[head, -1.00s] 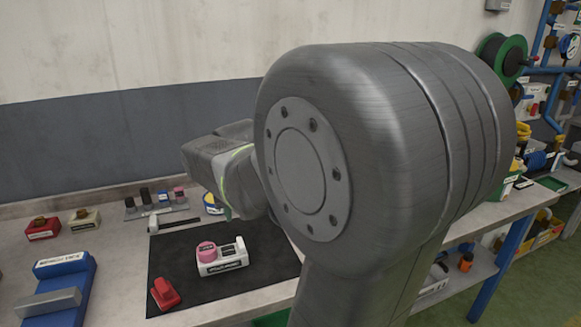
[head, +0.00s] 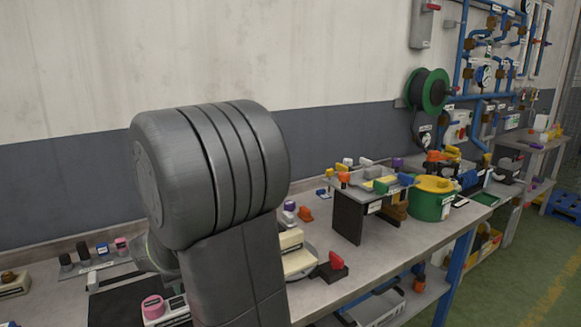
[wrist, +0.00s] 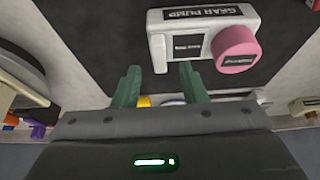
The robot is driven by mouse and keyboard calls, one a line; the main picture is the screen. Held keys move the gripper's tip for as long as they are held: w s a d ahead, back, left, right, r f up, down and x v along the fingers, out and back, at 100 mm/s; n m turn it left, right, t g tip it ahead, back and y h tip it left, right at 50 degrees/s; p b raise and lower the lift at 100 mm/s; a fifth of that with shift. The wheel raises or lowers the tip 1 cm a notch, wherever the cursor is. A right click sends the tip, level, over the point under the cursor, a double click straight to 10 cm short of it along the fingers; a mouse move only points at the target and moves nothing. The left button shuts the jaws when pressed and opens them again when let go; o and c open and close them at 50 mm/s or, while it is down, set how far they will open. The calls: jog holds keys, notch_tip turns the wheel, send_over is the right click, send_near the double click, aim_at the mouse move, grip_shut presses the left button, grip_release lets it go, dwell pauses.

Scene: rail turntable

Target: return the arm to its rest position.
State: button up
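My arm stands at the left of the head view, with its large grey joint in front of the bench. My gripper (wrist: 160,84) shows in the wrist view with its two green fingers apart and nothing held between them. It is above the dark mat (wrist: 105,40). A white gear pump (wrist: 185,38) with a pink round cap (wrist: 236,48) lies just beyond the fingertips in that view, apart from them. The gear pump (head: 168,310) also shows at the lower left of the head view, partly hidden by my arm. The gripper fingers are hidden in the head view.
On the bench to the right of my arm are a red-knobbed block (head: 334,268), a dark stand (head: 350,215) with small parts on top, and a green and yellow drum (head: 432,200). A cable reel (head: 428,92) hangs on the wall.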

jog(key=shift+x, duration=1.25)
jog(key=shift+r, duration=0.1)
